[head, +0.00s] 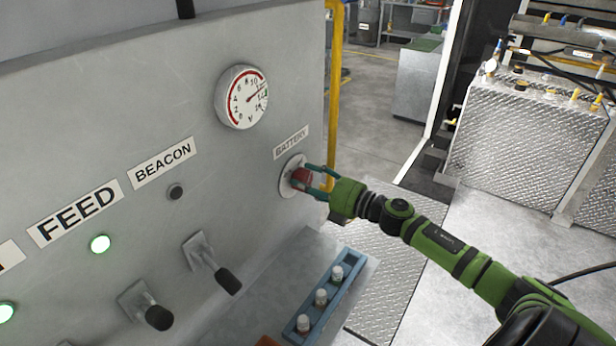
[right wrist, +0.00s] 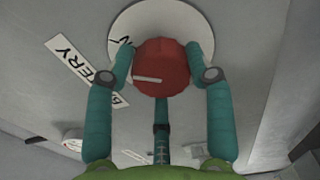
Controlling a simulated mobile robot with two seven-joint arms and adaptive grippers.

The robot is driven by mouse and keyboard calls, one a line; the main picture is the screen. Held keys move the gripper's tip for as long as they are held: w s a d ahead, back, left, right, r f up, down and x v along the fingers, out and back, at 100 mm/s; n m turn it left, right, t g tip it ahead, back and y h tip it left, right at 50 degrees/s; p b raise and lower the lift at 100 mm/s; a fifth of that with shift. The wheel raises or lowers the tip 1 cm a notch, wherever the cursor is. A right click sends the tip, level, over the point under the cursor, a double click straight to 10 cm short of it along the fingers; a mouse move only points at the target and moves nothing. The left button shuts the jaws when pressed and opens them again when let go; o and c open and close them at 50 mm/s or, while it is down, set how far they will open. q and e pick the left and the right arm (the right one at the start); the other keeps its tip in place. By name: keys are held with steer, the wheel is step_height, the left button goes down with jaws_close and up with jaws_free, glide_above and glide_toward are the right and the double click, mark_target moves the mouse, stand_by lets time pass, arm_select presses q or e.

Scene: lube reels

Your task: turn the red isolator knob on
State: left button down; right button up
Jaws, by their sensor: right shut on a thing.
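The red isolator knob (head: 301,179) sits on a round white plate (head: 288,178) on the grey panel, below the BATTERY label (head: 291,142). My right gripper (head: 316,182) is shut on the knob, its teal fingers on either side of it. In the right wrist view the red knob (right wrist: 162,68) fills the space between the fingertips, and a pale line marks its face. The white plate (right wrist: 199,22) shows behind it, with lettering mostly hidden by the knob and a finger. My left gripper is not in view.
A gauge (head: 242,97) is above the knob. Two black-handled levers (head: 214,265) stick out at lower left, near a lit green lamp (head: 100,243) and a dark BEACON lamp (head: 176,191). A blue rack (head: 327,296) with several small bottles stands below. A yellow pipe (head: 336,80) runs behind the panel edge.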

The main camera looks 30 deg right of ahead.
steer(key=shift+w+d+r+m+p, duration=0.1)
steer(key=shift+d+r+m+p, duration=0.25)
steer(key=shift+m, duration=0.55)
steer(key=shift+f, duration=0.1)
steer(key=o, duration=1.1)
steer(key=shift+o, duration=0.2)
steer(key=shift+f, duration=0.3)
